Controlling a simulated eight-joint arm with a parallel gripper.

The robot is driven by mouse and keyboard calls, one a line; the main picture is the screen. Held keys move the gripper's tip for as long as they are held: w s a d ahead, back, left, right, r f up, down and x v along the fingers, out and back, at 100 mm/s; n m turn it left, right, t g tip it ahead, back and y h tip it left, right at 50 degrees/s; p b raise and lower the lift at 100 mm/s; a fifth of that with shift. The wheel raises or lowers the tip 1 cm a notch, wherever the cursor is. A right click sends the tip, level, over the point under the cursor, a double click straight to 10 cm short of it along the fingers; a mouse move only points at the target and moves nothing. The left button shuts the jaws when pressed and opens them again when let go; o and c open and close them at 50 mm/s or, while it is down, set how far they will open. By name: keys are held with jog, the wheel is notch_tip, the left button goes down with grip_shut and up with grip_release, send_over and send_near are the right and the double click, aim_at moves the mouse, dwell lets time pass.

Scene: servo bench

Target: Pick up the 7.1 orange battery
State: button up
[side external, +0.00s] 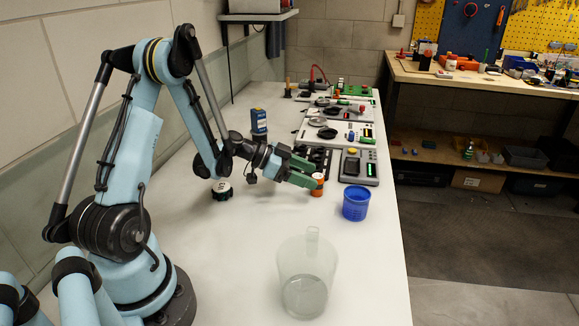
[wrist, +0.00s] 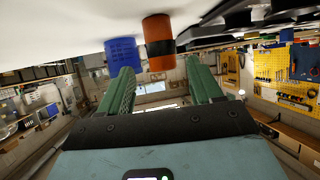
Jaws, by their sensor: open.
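The orange battery (side external: 318,185) is a short orange cylinder standing upright on the white bench, right at the tips of my gripper (side external: 312,177). In the wrist view, the battery (wrist: 158,30) shows a dark band and lies in the gap between the two green fingers of my gripper (wrist: 160,68), at or just beyond their tips. That picture is upside down, with the bench at the top. The fingers are spread apart and hold nothing. I cannot tell whether either finger touches the battery.
A blue cup (side external: 356,204) stands close to the battery's right; it also shows in the wrist view (wrist: 122,53). A clear pitcher (side external: 306,282) stands in front. A grey meter (side external: 358,168) and several devices lie behind. A blue box (side external: 259,122) stands behind my gripper.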

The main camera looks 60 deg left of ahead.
aim_at(317, 176)
jog(key=shift+x, duration=2.7)
jog(key=shift+w+a+r, duration=0.15)
jog(key=shift+r, duration=0.05)
jog(key=c, duration=1.1)
jog(key=shift+c, duration=0.2)
